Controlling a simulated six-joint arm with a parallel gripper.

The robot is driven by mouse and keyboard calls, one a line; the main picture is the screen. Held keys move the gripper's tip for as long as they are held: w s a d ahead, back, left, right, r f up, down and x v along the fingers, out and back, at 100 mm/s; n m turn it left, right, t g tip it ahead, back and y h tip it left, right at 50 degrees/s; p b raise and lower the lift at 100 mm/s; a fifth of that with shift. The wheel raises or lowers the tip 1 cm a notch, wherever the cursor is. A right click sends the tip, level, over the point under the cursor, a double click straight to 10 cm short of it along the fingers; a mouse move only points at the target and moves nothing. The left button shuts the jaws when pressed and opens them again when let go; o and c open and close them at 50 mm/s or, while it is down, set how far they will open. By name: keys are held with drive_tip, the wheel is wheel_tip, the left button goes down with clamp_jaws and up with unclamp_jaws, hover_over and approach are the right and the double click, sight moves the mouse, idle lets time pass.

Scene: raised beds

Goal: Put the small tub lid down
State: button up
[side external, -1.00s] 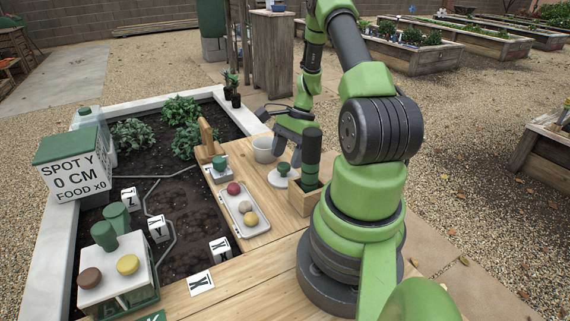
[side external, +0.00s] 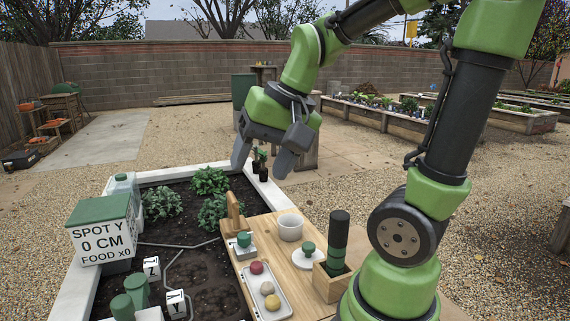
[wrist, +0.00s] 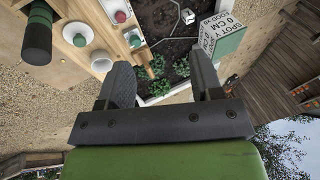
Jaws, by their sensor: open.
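The small tub lid (side external: 309,260), a white disc with a green knob, lies knob up on the wooden work board. It also shows in the wrist view (wrist: 70,41). The small white tub (side external: 290,230) stands uncovered just beyond it, and shows in the wrist view (wrist: 102,63) too. Lid and tub are apart. My gripper (side external: 262,165) is open and empty, raised well above the board and bed, up and to the left of the lid in the side view. In the wrist view its two fingers (wrist: 162,80) stand apart with nothing between them.
A wooden box with a dark green cylinder (side external: 338,238) stands right of the lid. A tray (side external: 284,308) with several coloured balls lies in front. An upright wooden piece (side external: 234,213) stands left of the tub. The planted bed lies left of the board.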

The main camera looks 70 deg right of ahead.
drive_tip(key=s+a+r+n+t+y, duration=0.1)
drive_tip(key=s+a+r+n+t, duration=0.1)
drive_tip(key=s+a+n, duration=0.3)
drive_tip(key=shift+s+a+n, duration=0.3)
drive_tip(key=shift+s+a, duration=0.2)
drive_tip(key=shift+a, duration=0.05)
